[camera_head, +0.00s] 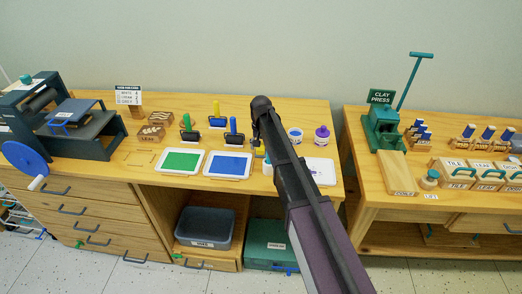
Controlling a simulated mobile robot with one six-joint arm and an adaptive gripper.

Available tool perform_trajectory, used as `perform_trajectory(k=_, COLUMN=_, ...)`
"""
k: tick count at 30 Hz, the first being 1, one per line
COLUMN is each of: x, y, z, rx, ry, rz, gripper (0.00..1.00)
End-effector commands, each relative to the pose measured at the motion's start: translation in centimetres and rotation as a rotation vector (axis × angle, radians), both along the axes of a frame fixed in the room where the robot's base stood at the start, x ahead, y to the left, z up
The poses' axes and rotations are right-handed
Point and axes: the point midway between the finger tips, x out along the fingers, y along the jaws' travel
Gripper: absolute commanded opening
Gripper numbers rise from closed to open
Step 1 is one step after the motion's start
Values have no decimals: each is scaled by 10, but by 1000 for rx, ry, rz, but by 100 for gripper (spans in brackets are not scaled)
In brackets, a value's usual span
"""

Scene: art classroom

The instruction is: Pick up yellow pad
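A small yellow patch (258,152), which may be the yellow pad, shows on the left wooden table just below my gripper (256,140). It is mostly hidden, so its shape is unclear. My arm reaches in from the lower right, and its end points down over the table, right of the blue tray. The fingers are small, dark and partly hidden. I cannot tell whether they are open or shut, or whether they touch the yellow patch.
Green (182,161) and blue (227,165) ink trays lie left of my gripper. Brayers with green, yellow and blue handles (233,126) stand behind them. A blue-topped jar (295,135) and a purple-topped jar (322,135) stand to the right. A press (70,125) fills the left end.

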Motion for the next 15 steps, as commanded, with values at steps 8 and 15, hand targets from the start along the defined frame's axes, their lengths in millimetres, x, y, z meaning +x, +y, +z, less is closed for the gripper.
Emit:
perform_trajectory(k=8, x=0, y=0, z=0, rx=0, ry=0, rz=0, gripper=0)
perform_trajectory(k=15, x=0, y=0, z=0, rx=0, ry=0, rz=0, gripper=0)
